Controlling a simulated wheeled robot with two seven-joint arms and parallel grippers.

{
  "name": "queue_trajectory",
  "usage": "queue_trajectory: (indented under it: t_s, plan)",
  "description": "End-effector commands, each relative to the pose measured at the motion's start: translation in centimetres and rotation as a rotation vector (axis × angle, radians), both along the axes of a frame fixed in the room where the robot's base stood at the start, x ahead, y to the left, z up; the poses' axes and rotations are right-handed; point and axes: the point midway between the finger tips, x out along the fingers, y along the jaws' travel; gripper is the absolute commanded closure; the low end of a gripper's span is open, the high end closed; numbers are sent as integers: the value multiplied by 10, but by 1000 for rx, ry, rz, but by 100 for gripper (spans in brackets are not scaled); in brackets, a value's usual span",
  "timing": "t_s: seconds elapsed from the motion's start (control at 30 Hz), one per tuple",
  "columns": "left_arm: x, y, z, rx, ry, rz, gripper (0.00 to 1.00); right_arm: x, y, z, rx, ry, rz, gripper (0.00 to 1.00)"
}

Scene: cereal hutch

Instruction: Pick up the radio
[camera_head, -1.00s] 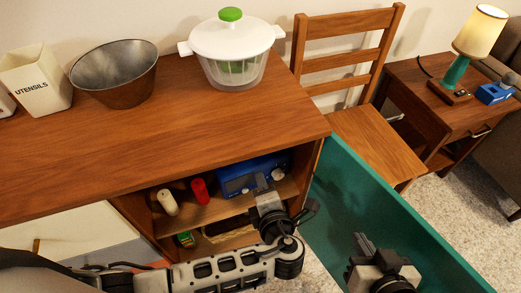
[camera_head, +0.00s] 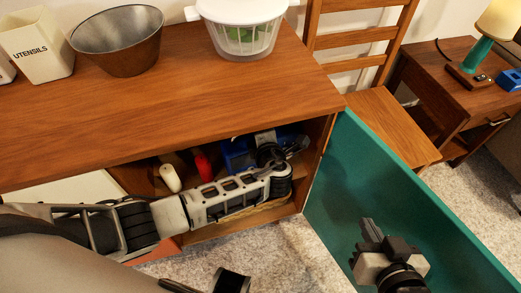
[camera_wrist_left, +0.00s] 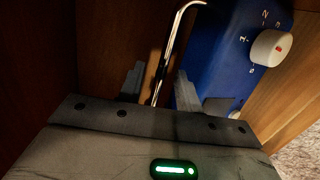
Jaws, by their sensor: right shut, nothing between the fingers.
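The blue radio (camera_head: 236,153) is on the cabinet's upper shelf, largely hidden by my left arm in the head view. In the left wrist view its blue body (camera_wrist_left: 215,60) has a white knob and a thin chrome handle (camera_wrist_left: 171,50). My left gripper (camera_wrist_left: 158,88) is open, its two fingers apart with the handle between them in that view. Whether they touch it I cannot tell. In the head view the left gripper (camera_head: 265,140) is inside the cabinet by the radio. My right gripper (camera_head: 371,230) is shut and empty, in front of the teal door.
A cream bottle (camera_head: 171,177) and a red bottle (camera_head: 203,164) stand left of the radio. The open teal door (camera_head: 400,190) bounds the right side. The wooden top (camera_head: 180,110) hangs over the shelf and holds a bowl (camera_head: 117,42) and a salad spinner (camera_head: 240,30).

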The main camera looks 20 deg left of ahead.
Motion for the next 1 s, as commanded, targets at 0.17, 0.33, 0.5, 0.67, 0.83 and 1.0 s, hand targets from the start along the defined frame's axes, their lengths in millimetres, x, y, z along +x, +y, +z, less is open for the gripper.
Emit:
queue_trajectory:
  t_s: [0.17,0.33,0.5,0.67,0.83,1.0]
  plan:
    - [15,8,-8,0,1,0,66,0,0,-4,-3,-9,4,100]
    - [17,8,-7,-1,1,-1,66,-1,0,0,-2,-14,6,100]
    - [16,8,-7,-1,1,-1,93,-1,1,0,-1,-12,6,100]
    - [16,8,-7,-1,1,-1,100,-2,1,-2,-2,-9,7,100]
    - [16,8,-7,-3,1,0,100,-2,1,-3,-2,-6,7,100]
    - [16,8,-7,-4,1,0,100,-2,1,-4,-2,-3,7,100]
